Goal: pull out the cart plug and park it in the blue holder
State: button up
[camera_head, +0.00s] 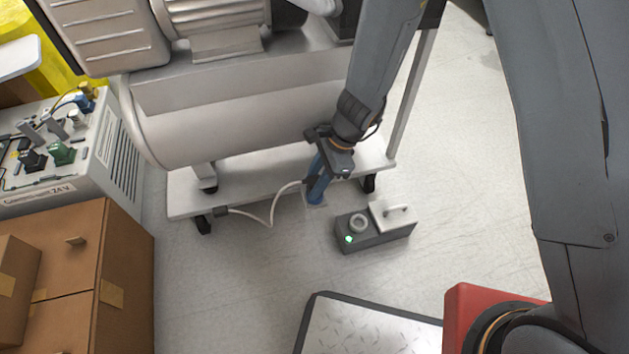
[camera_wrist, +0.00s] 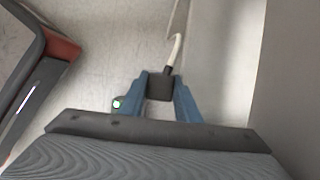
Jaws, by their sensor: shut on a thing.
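My gripper (camera_head: 316,198) reaches down by the front edge of the cart, left of a grey floor box. Its blue fingers are shut on the dark plug (camera_wrist: 160,86), which sits between the fingertips in the wrist view. A white cable (camera_head: 268,217) loops from the plug to a dark block on the low cart platform (camera_head: 185,203). In the head view the gripper mostly hides the plug. I cannot make out a blue holder apart from the blue fingers.
The grey floor box (camera_head: 372,240) has a round fitting, a green light and a white handled part. A silver tank (camera_head: 230,125) sits on the cart. Cardboard boxes (camera_head: 125,285) stand at left, and a metal-topped platform (camera_head: 365,330) lies in front. Floor at right is clear.

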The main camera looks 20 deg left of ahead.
jog(key=shift+f, duration=0.3)
jog(key=o, duration=0.8)
jog(key=p+v, duration=1)
jog(key=v, duration=0.1)
dwell(0.6)
